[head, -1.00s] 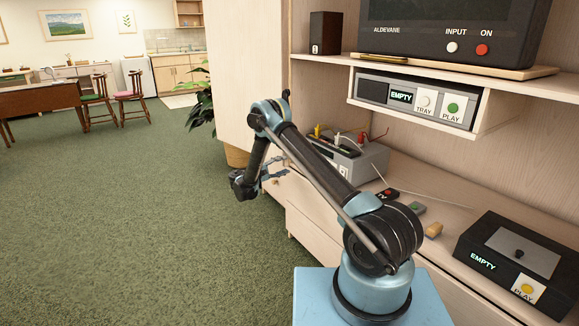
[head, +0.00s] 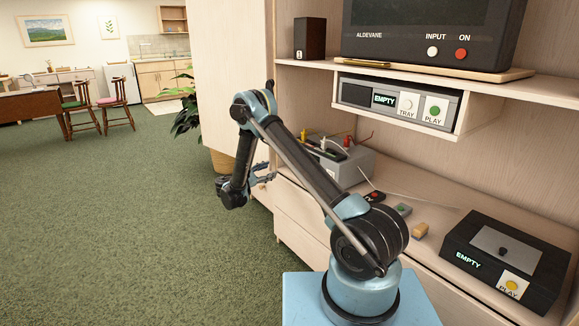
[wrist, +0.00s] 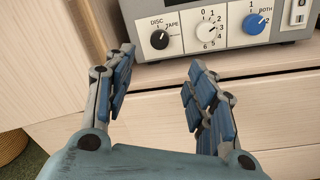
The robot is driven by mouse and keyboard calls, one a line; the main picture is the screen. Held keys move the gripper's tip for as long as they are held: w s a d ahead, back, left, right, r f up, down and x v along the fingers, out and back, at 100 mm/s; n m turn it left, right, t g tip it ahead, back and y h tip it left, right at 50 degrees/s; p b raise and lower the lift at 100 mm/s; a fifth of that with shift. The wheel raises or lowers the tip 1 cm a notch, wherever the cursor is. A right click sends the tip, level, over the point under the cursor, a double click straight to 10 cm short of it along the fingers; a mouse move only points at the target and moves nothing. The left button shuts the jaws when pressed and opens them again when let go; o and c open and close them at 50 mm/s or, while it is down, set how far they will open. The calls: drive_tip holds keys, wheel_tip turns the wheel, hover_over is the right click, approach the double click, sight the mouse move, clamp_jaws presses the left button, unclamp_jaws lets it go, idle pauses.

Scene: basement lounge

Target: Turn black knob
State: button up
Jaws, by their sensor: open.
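The black knob (wrist: 159,40) is on the front panel of a grey box (wrist: 225,58) in the wrist view, beside the labels DISC and TAPE. A white knob (wrist: 206,29) and a blue knob (wrist: 254,24) sit to its right on the same panel. My gripper (wrist: 160,65) is open and empty, its two blue-padded fingers spread below the panel with the black knob above the gap, apart from it. In the head view my gripper (head: 262,175) is beside the cabinet, near the grey box (head: 345,168), whose knobs are hidden there.
A shelf above holds a player (head: 400,105) with TRAY and PLAY buttons, and a large ALDEVANE set (head: 445,35). A black player (head: 505,260) is on the counter at right. Carpet (head: 110,220) at left is clear.

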drive_tip(key=x, duration=1.4)
drive_tip(key=shift+w+d, duration=0.15)
drive_tip(key=shift+d, duration=0.05)
drive_tip(key=c, duration=1.1)
